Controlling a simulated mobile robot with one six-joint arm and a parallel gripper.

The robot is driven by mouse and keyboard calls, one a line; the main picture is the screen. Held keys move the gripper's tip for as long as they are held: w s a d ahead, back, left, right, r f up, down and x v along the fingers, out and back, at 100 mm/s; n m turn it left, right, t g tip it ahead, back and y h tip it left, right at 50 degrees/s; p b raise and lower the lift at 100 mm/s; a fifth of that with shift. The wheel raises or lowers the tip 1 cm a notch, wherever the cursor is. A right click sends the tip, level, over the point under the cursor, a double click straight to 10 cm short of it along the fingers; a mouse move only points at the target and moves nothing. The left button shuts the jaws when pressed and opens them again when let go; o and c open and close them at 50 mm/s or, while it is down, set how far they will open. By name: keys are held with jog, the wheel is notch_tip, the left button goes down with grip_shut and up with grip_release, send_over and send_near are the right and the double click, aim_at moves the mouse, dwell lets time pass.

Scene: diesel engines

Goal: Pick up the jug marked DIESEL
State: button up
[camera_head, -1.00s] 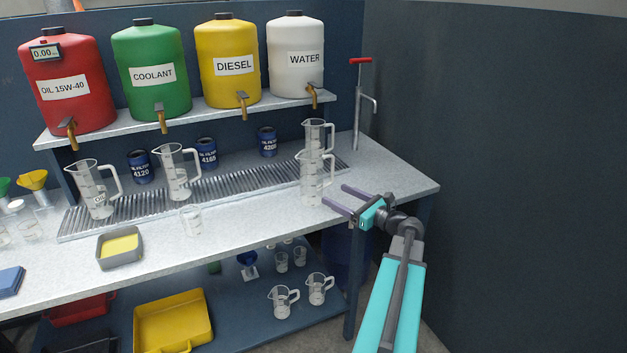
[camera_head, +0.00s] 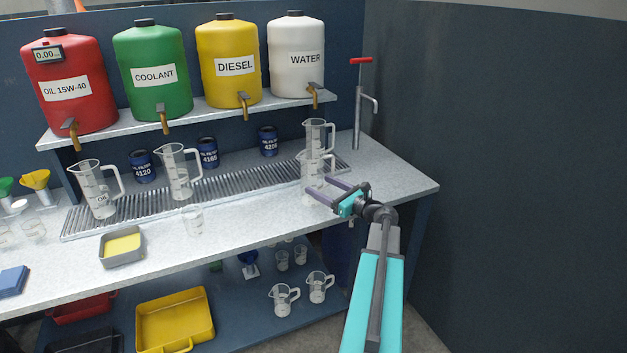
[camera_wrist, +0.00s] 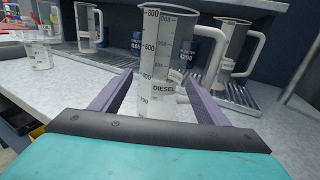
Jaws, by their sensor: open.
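The jug marked DIESEL (camera_wrist: 156,58) is a clear measuring jug with a white handle, standing upright on the bench. Its label and scale face the wrist camera. In the head view the same jug (camera_head: 311,172) stands at the right part of the bench, partly hidden by my gripper. My gripper (camera_head: 320,189) is open. In the wrist view its purple fingers (camera_wrist: 157,85) point forward on either side of the jug's lower part. I cannot tell whether either finger touches it.
Another clear jug (camera_wrist: 235,50) stands close behind to the right. Two more jugs, one (camera_head: 98,190) marked OIL, stand further left. A hand pump (camera_head: 357,110) is at the back right. A small clear beaker (camera_head: 192,219) stands near the front edge. The bench front (camera_head: 260,222) is clear.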

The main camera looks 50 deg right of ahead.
aim_at(312, 180)
jog(key=shift+w, duration=0.1)
jog(key=shift+w+d+f+p, duration=0.1)
jog(key=shift+w+p, duration=0.75)
jog(key=shift+w, duration=1.7)
jog(key=c, duration=0.9)
jog(key=shift+o, duration=0.2)
